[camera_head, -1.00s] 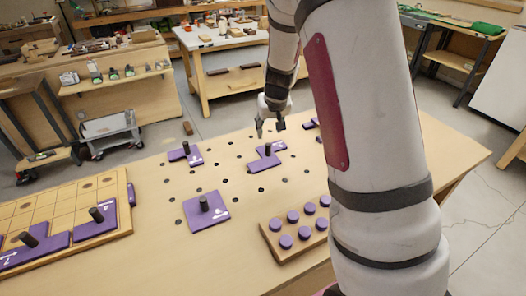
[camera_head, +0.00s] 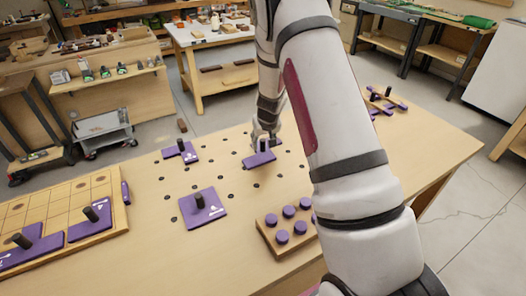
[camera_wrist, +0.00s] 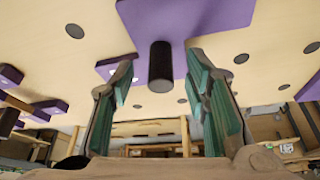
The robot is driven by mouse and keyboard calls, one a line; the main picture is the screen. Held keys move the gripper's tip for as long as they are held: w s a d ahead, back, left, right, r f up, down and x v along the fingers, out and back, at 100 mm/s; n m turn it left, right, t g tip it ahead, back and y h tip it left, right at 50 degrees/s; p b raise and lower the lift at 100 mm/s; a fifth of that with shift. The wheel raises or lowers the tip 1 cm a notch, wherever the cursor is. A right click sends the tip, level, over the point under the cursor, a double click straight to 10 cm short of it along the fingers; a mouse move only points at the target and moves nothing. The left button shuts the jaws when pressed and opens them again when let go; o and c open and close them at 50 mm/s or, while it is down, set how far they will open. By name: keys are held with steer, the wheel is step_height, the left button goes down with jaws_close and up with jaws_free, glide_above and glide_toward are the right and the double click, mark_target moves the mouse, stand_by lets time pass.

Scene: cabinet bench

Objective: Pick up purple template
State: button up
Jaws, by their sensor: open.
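The purple template (camera_head: 259,160) closest to my gripper lies on the pale, dotted bench top in the middle of the head view. My gripper (camera_head: 265,143) is low over its far side and hides its black peg there. In the wrist view the purple template (camera_wrist: 205,18) fills the upper middle, with its black peg (camera_wrist: 160,66) sticking out. My gripper (camera_wrist: 162,80) is open, with one green-padded finger on each side of the peg. Gaps show between the peg and both fingers.
Other pegged purple templates lie at the left (camera_head: 181,152), in front (camera_head: 203,209) and at the right (camera_head: 386,97). A wooden block with purple discs (camera_head: 284,225) is near my arm. A grid board (camera_head: 60,205) holding purple pieces is at the left.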

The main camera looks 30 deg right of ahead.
steer(key=shift+x, duration=0.9)
jaws_close()
